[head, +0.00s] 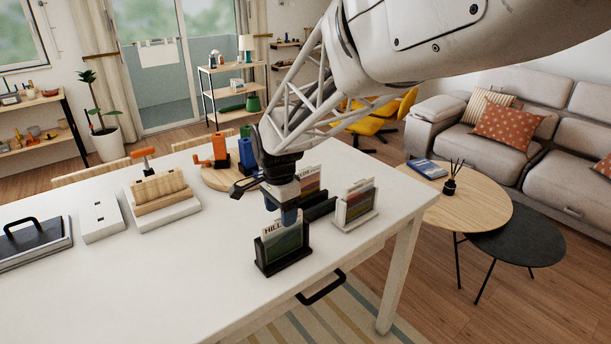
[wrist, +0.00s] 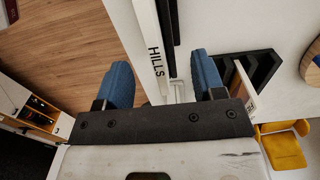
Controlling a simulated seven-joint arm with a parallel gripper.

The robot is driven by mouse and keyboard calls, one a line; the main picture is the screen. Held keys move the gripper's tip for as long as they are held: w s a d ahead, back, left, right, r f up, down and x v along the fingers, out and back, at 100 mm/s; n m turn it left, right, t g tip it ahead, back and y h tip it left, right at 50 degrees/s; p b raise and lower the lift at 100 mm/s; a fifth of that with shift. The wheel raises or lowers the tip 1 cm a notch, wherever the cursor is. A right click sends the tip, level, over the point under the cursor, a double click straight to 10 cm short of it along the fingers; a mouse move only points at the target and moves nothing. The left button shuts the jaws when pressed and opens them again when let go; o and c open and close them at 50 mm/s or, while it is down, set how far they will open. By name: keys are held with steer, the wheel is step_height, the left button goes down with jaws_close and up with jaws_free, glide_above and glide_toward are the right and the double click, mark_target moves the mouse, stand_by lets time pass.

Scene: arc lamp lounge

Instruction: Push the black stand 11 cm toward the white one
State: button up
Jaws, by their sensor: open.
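A black stand (head: 286,262) holding a card marked HILLS (head: 286,240) is upright near the front edge of the white table. The white stand (head: 355,218), also holding cards, is behind it to the right in the head view. My gripper (head: 288,214) is at the top of the HILLS card, pointing down. In the wrist view, its blue fingers are spread apart, with the HILLS card (wrist: 155,55) seen between them. I cannot tell whether a finger touches the card or stand. A second black stand (head: 319,208) with cards is behind, partly hidden by my gripper.
The white table (head: 180,285) has free room front left. A round wooden board (head: 216,179) with orange, blue and black items lies behind my gripper.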

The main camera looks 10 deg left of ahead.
mark_target(282, 229)
steer(key=shift+f, duration=3)
jaws_close()
